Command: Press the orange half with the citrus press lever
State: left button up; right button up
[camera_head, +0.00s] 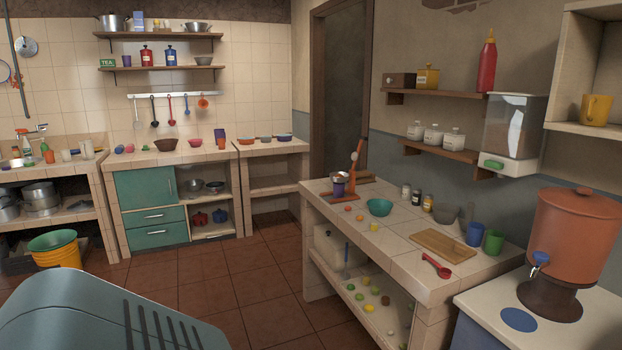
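The citrus press (356,158) stands at the far end of the tiled counter (390,240) on the right, with its orange-brown lever pointing up. A metallic bowl-like part and a purple cup (339,190) show at the press; whether an orange half lies in it is too small to tell. Small orange pieces (358,218) lie on the counter in front of the press; I cannot tell whether they are halves. Neither my left nor my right gripper is in view.
A clay water dispenser (573,235) stands at the right. Tiled floor (235,285) lies open left of the counter.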

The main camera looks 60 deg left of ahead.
aim_at(355, 157)
jog(key=u, duration=1.6)
jog(key=i+j, duration=0.3)
jog(key=i, duration=0.25)
jog(key=i+j+u, duration=0.1)
jog(key=i+j, duration=0.15)
jog(key=i, duration=0.25)
jog(key=i+j+u, duration=0.1)
jog(key=i+j, duration=0.15)
jog(key=i, duration=0.3)
jog(key=i+j, duration=0.2)
jog(key=i, duration=0.35)
jog(key=i+j+u, duration=0.1)
jog(key=i, duration=0.45)
jog(key=j, duration=0.1)
